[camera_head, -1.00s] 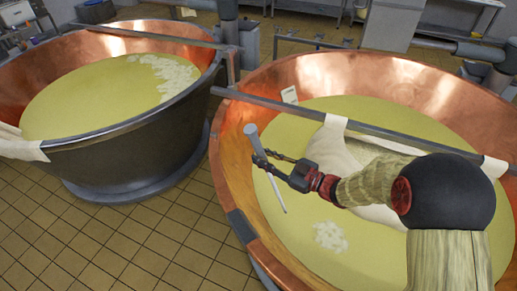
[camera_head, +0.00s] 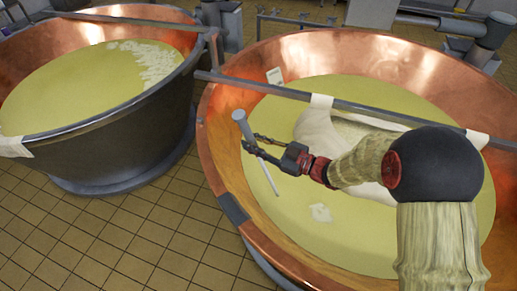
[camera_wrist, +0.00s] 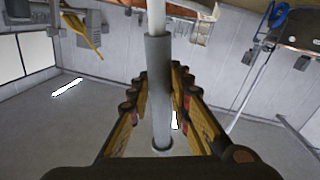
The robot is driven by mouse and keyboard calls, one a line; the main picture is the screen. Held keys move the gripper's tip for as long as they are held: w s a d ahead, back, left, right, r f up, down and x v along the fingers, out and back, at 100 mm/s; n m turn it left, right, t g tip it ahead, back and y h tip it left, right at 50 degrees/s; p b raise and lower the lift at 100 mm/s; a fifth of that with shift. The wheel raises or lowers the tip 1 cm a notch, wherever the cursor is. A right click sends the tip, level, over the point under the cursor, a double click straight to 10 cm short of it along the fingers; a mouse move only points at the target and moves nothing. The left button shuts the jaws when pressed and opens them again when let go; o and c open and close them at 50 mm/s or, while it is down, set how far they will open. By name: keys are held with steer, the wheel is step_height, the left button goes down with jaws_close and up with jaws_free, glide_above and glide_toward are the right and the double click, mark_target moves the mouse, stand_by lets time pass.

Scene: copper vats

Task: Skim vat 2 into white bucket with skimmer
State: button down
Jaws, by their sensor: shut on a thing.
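My gripper (camera_head: 252,145) is shut on the skimmer's handle (camera_head: 240,121), a thick grey grip with a thin pale rod (camera_head: 268,178) slanting down over the near copper vat (camera_head: 222,160). In the wrist view the handle (camera_wrist: 157,95) runs between both fingers. The skimmer's head cannot be made out. The near vat holds yellow liquid (camera_head: 290,230) with a small white floating patch (camera_head: 320,212) right of the rod's lower end. A small white tag (camera_head: 274,76) sits on its inner wall; its number is unreadable. No white bucket shows.
A second copper vat (camera_head: 95,134) stands at left, with white clumps (camera_head: 154,60) on its liquid. A metal bar (camera_head: 280,91) crosses the near vat, with a pale cloth (camera_head: 318,128) hanging from it behind my arm. Tiled floor (camera_head: 130,215) lies free between and before the vats.

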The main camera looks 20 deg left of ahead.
steer(key=w+a+b, duration=0.1)
steer(key=w+a, duration=0.7)
steer(key=w, duration=0.1)
step_height(320, 180, up, 36)
steer(key=p, duration=2.3)
steer(key=shift+s+r+p, duration=0.2)
steer(key=shift+s+p, duration=0.05)
steer(key=shift+p, duration=0.1)
steer(key=shift+d, duration=0.1)
steer(key=shift+s+f, duration=0.1)
